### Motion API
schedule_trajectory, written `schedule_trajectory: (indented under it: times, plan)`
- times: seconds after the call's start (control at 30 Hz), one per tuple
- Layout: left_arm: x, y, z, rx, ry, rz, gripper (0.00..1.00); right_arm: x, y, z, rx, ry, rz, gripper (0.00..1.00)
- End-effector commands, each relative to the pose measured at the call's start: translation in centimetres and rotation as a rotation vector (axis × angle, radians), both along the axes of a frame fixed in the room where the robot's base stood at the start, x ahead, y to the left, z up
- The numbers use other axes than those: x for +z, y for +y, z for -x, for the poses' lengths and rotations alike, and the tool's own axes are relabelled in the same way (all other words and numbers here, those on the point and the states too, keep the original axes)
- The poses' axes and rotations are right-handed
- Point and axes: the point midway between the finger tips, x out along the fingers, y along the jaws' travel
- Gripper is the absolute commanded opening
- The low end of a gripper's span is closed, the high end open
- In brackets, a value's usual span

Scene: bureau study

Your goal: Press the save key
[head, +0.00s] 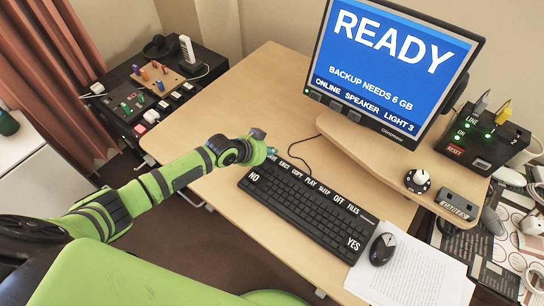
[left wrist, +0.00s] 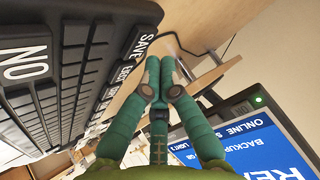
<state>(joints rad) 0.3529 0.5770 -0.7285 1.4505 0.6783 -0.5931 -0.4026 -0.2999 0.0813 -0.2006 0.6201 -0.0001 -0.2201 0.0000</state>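The black keyboard (head: 305,207) lies on the desk, with a row of labelled keys along its far edge. The SAVE key (left wrist: 143,42) shows clearly in the left wrist view, at the end of that row near the NO key (left wrist: 25,62). In the head view my left gripper partly covers the SAVE key. My left gripper (head: 270,148) is at the keyboard's far left corner. In the left wrist view its fingertips (left wrist: 162,75) are together with nothing between them, close beside the SAVE key; I cannot tell whether they touch it. My right gripper is out of view.
The monitor (head: 395,65) reading READY stands on a raised shelf (head: 380,160) behind the keyboard. A mouse (head: 382,249) and a printed sheet (head: 415,275) lie at the right. A black side cabinet (head: 150,95) with small items stands at the left. The desk's left part is clear.

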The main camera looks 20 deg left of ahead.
Motion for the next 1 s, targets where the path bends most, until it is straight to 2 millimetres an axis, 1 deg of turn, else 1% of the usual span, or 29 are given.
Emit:
schedule_trajectory:
  times: [0.77, 1.0]
  plan:
    - [-0.01, 0.0, 0.01, 0.0, 0.0, 0.0, 0.0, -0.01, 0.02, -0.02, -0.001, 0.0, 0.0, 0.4]
    - [-0.67, -0.01, 0.01, 0.0, 0.0, 0.0, 0.0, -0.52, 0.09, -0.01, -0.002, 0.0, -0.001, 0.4]
